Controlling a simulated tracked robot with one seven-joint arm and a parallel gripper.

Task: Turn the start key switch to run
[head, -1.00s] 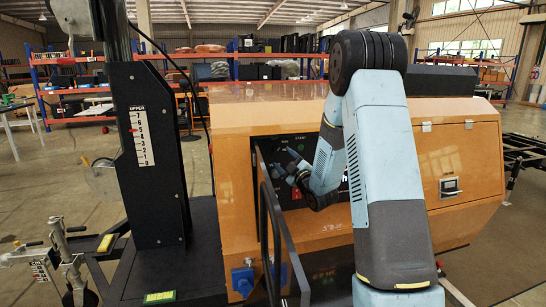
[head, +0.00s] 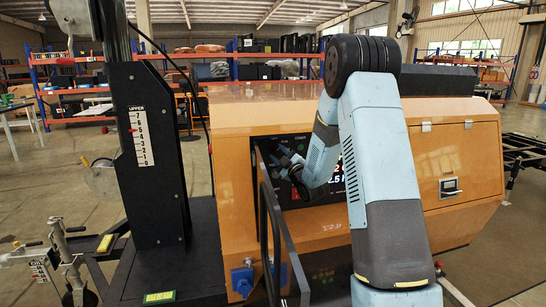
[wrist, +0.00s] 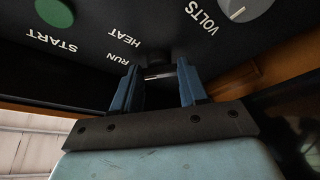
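The start key switch (wrist: 160,74) is a small dark piece with a pale metallic strip, on the black control panel (wrist: 90,50). The labels RUN, HEAT and START appear upside down beside it in the wrist view. My gripper (wrist: 158,66) has its two blue fingers apart, one on each side of the switch. I cannot tell whether either finger touches it. In the head view, my gripper (head: 288,160) is inside the panel recess of the orange light tower housing (head: 235,180), and the switch itself cannot be made out there.
A green start button (wrist: 54,12) and a grey VOLTS knob (wrist: 238,8) sit on the panel near my gripper. A lit display (head: 337,181) is partly hidden by my arm. An open panel door (head: 270,220) stands left of my arm. The black mast (head: 150,150) stands further left.

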